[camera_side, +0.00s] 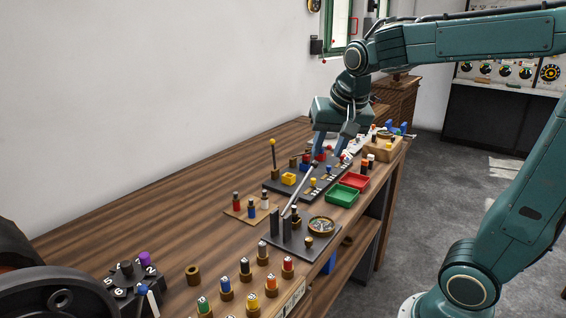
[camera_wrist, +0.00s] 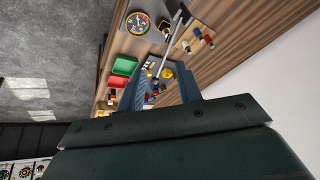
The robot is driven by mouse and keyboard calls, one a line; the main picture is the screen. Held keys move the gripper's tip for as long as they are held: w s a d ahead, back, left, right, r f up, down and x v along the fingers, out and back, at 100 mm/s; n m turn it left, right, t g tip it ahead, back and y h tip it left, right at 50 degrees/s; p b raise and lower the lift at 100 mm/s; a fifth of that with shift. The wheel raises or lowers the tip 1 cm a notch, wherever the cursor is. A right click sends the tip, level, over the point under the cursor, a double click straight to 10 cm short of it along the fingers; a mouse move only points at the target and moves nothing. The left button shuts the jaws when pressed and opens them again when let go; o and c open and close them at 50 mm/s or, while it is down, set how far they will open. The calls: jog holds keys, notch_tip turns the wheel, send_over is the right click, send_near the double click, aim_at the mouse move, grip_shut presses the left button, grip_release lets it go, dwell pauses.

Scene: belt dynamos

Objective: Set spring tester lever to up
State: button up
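The spring tester (camera_side: 292,240) is a dark base with two upright posts and a round dial (camera_side: 321,225); the dial also shows at the top of the wrist view (camera_wrist: 138,22). A long grey lever (camera_side: 300,190) slants from the posts up and back toward my gripper (camera_side: 332,152). In the wrist view the lever (camera_wrist: 168,42) runs from the tester down to a pale end between the fingers in the picture. My gripper (camera_wrist: 163,80) is open, with its blue-grey fingers apart. The lever's far end is near the fingers; I cannot tell whether they touch.
Behind the tester is a dark board (camera_side: 266,184) with a yellow-knobbed upright rod (camera_side: 272,155). Green (camera_side: 342,195) and red (camera_side: 354,181) trays stand to the right. Several coloured plugs stand on the wooden bench (camera_side: 160,216). Bare bench lies at the left.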

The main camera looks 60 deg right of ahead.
aim_at(311, 168)
jog(key=w+d+f+m+g+h, duration=0.1)
jog(key=w+d+f+m, duration=0.1)
jog(key=w+d+m, duration=0.6)
jog(key=shift+w+d+f+g+h, duration=0.4)
jog(key=shift+w+d, duration=0.2)
jog(key=shift+d, duration=0.2)
jog(key=shift+f, duration=0.15)
jog(key=x, duration=1.3)
jog(key=shift+d+f, duration=0.1)
jog(key=shift+f, duration=0.15)
